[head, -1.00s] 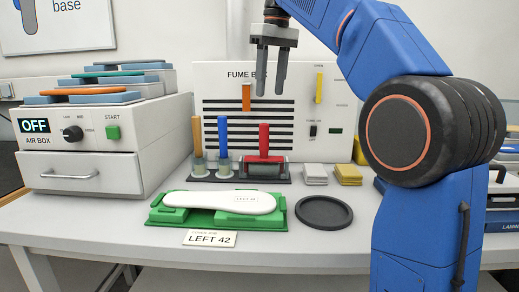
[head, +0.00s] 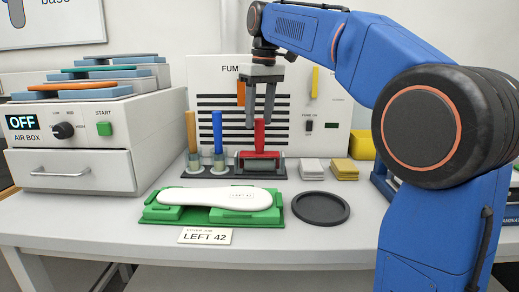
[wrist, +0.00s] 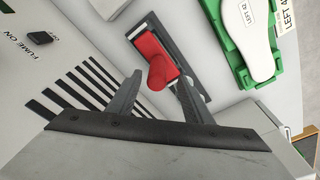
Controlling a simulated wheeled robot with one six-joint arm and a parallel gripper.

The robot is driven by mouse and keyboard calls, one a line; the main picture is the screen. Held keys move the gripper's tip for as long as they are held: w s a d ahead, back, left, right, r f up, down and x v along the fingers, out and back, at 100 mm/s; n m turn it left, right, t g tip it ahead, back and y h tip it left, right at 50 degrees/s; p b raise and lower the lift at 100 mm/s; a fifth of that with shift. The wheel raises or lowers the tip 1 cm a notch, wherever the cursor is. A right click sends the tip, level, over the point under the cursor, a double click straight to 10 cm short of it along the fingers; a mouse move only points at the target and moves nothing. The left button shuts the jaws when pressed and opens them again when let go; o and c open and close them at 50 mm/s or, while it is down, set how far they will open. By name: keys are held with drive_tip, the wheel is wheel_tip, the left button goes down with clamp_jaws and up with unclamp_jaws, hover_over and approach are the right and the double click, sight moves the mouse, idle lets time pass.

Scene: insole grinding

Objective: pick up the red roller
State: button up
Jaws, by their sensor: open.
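The red roller (head: 260,137) stands with its red handle upright in a dark holder in front of the fume box. My gripper (head: 260,122) is open and points down, with its fingertips around the height of the handle's top in the head view. In the wrist view the red roller (wrist: 152,58) lies ahead of the open fingers, nearer the right finger. The fingers of my gripper (wrist: 158,92) hold nothing.
An orange-handled tool (head: 191,132) and a blue-handled tool (head: 217,132) stand left of the roller. The fume box (head: 330,85) rises behind. A green jig (head: 160,212) with a white insole (head: 205,197) lies in front, beside a black disc (head: 320,208). Light and yellow blocks sit to the right.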

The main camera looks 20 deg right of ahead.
sight(258, 133)
drive_tip(key=shift+w+f, duration=0.15)
drive_tip(key=shift+f, duration=0.8)
drive_tip(key=shift+w+f, duration=0.2)
drive_tip(key=shift+f, duration=0.75)
drive_tip(key=shift+w+f, duration=0.15)
drive_tip(key=shift+f, duration=0.8)
drive_tip(key=c, duration=1.2)
